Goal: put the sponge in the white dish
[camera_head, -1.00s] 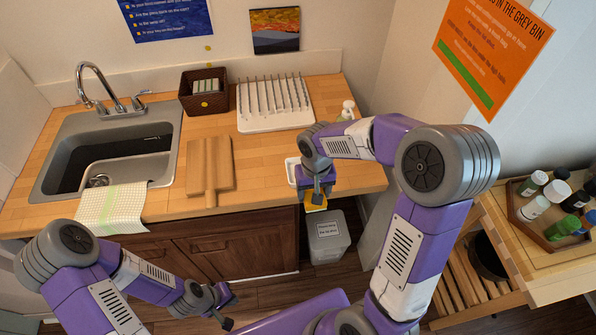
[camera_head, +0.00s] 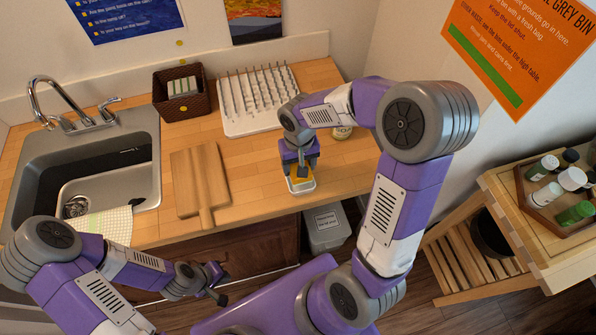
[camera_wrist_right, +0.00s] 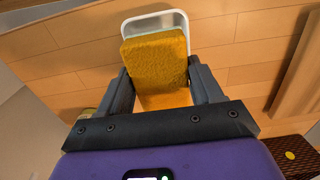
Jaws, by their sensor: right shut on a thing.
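A yellow sponge (camera_head: 301,180) is between the fingers of my right gripper (camera_head: 300,168), which is shut on it. The white dish (camera_head: 303,191) stands on the counter near its front edge, directly under or around the sponge. In the right wrist view the sponge (camera_wrist_right: 156,58) covers most of the dish, whose white rim (camera_wrist_right: 182,18) shows beyond it between the fingers (camera_wrist_right: 159,76). I cannot tell whether the sponge touches the dish floor. My left gripper (camera_head: 219,284) is empty, its fingers apart, low in front of the cabinet.
A cutting board (camera_head: 196,178), a white drying rack (camera_head: 245,125) and a brown basket (camera_head: 182,108) stand on the counter, with a sink (camera_head: 120,180) at left. A jar (camera_head: 342,132) is behind my right arm. A grey bin (camera_head: 327,228) stands below; a side table (camera_head: 535,240) is at right.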

